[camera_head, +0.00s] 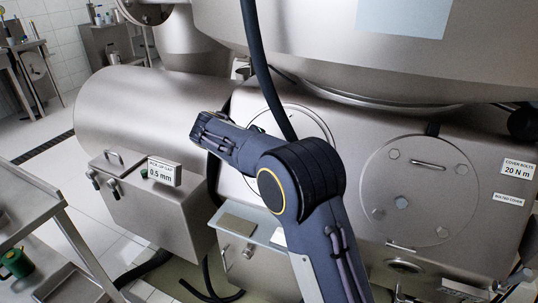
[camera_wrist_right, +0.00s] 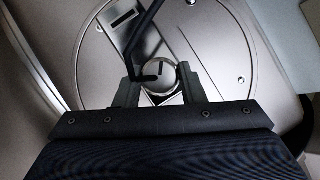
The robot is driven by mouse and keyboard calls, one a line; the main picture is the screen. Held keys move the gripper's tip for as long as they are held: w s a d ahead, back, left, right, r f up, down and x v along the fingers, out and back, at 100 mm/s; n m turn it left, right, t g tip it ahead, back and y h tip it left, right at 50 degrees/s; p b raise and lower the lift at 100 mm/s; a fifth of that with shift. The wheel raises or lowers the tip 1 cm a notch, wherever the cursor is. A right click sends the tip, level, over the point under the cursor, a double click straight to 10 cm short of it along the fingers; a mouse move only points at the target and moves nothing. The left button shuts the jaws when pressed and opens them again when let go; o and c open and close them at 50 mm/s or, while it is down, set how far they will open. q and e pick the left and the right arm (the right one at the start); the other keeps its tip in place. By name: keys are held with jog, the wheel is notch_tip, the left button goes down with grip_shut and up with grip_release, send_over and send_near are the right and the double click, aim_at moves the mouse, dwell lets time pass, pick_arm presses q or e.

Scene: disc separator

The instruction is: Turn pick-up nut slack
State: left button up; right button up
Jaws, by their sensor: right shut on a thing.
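The right wrist view shows a round metal nut (camera_wrist_right: 160,76) on a round metal cover (camera_wrist_right: 205,45). My right gripper (camera_wrist_right: 157,88) has its two fingers on either side of the nut, shut on it. A thin black bent bar (camera_wrist_right: 146,36) passes in front of the cover, its lower end bending beside the nut. In the head view my right arm reaches from the bottom to the machine's front, and its wrist hides the fingers and nut. My left gripper is in neither view.
A box with a sign reading 0.5 mm (camera_head: 164,171) stands left of my wrist. A black hose (camera_head: 264,75) hangs close above my arm. A bolted round cover (camera_head: 420,190) is at the right. A metal table (camera_head: 25,195) stands at the left.

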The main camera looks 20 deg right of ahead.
jog(key=shift+m+y, duration=0.6)
jog(key=shift+m, duration=0.1)
jog(key=shift+m+t+y, duration=0.3)
jog(key=shift+m+y, duration=0.3)
jog(key=shift+m, duration=0.5)
jog(key=m+t+y+b, duration=0.1)
jog(key=m+y+b, duration=0.1)
jog(key=m, duration=0.2)
jog(key=shift+s+d, duration=0.15)
jog(key=shift+y, duration=0.3)
jog(key=o, duration=1)
jog(key=shift+t, duration=0.3)
jog(key=shift+r, duration=0.1)
